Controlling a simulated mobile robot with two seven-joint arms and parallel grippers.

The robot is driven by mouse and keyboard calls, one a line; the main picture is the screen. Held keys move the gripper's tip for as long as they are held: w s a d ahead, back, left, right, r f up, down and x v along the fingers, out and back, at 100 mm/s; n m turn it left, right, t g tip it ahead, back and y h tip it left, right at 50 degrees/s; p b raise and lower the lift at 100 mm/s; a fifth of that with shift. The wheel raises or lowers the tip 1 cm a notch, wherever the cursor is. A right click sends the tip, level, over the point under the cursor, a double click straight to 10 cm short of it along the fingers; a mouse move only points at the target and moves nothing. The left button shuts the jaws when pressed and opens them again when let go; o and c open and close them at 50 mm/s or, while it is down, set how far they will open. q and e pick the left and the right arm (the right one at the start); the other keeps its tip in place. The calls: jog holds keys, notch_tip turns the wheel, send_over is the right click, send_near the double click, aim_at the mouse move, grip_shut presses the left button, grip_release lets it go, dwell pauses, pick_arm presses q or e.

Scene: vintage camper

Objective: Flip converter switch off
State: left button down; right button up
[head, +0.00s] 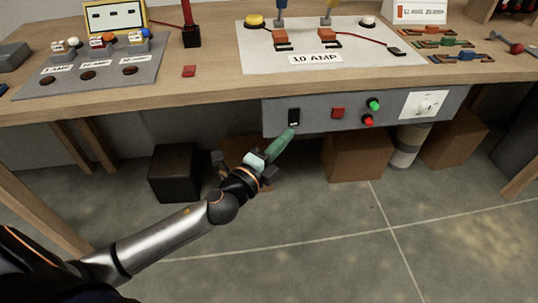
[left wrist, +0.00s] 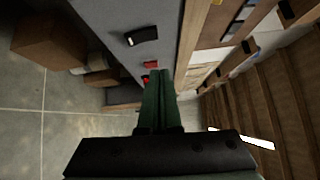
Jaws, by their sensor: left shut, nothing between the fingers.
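A grey panel (head: 319,123) hangs under the front edge of the workbench. At its left end is a black rocker switch (head: 294,116), which also shows in the left wrist view (left wrist: 142,36) with a pale strip along one edge. A red square switch (head: 338,112) sits to its right. I see no readable label naming the converter switch. My left gripper (head: 291,132) is shut and empty, its green fingers pointing up at the panel just below the black switch. I cannot tell whether the tips touch the panel. My right gripper is out of view.
The panel also has a green button (head: 374,104), a red button (head: 368,120) and a white dial plate (head: 424,105). Above is the wooden bench top (head: 215,85) with a "10 AMP" board (head: 390,60). A black box (head: 174,173) and brown boxes (head: 357,155) stand below.

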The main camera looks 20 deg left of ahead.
pick_arm(q)
jog(key=v, duration=0.6)
jog(key=shift+r, duration=0.45)
jog(key=shift+s, duration=0.1)
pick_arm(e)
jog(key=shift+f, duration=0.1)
pick_arm(q)
jog(key=s+d+f+n+g, duration=0.3)
jog(key=s+f+n+g, duration=0.2)
jog(key=s+f+n, duration=0.55)
jog(key=s+d+f+n+g, duration=0.4)
jog(key=f+n, duration=0.4)
jog(key=f, duration=0.6)
jog(key=s+a+r+y+p, duration=0.1)
jog(key=a+r+p, duration=0.3)
jog(key=r+p, duration=1.1)
jog(key=s+p, duration=0.1)
jog(key=p, duration=0.2)
jog(key=shift+p, duration=0.35)
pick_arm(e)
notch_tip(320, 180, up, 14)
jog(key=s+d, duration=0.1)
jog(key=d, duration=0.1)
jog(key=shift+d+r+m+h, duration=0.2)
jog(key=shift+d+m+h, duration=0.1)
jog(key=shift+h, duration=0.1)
